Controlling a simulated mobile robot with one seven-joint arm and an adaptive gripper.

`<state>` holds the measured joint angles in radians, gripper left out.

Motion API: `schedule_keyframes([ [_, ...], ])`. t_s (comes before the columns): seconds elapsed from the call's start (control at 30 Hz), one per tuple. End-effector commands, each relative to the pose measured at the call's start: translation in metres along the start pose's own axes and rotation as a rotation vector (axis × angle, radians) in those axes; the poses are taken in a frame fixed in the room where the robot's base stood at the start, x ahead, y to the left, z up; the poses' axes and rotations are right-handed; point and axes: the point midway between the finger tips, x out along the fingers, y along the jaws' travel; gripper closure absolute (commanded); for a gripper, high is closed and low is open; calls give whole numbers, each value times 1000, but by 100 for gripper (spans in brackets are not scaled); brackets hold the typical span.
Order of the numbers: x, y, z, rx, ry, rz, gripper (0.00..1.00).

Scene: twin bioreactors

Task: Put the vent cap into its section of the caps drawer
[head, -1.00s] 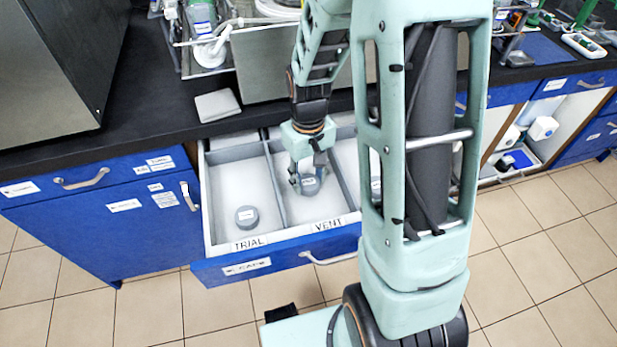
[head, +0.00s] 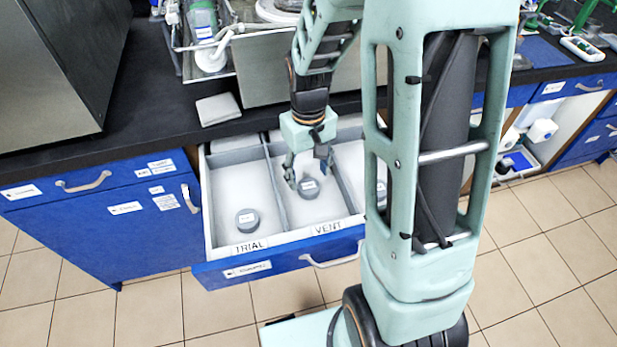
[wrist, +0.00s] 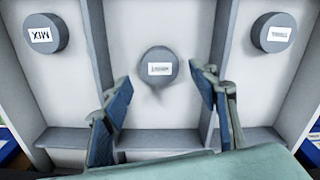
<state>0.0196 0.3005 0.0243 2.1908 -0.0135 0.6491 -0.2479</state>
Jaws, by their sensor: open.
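The vent cap (head: 308,188), a dark grey round cap with a white label, lies in the middle section of the open caps drawer (head: 222,250), behind the front label VENT (head: 327,228). It also shows in the wrist view (wrist: 158,62), label up and clear of the dividers. My gripper (head: 308,172) is open and empty just above the cap. In the wrist view its blue fingertips (wrist: 162,84) stand apart, on either side of the cap and clear of it.
A similar cap (head: 247,220) lies in the TRIAL section, left. A cap labelled MIX (wrist: 43,33) lies in the other neighbouring section, partly hidden by my arm in the head view. Thin dividers (head: 275,187) separate the sections. A grey pad (head: 218,108) lies on the black bench.

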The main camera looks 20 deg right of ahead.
Motion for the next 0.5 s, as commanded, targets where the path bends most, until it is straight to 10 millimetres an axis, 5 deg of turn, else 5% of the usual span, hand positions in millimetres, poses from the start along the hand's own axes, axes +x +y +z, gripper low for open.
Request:
schedule_keyframes([
  [0.2,-52,0,-2,0,5,1,46],
  [0.5,-85,0,0,0,2,0,46],
])
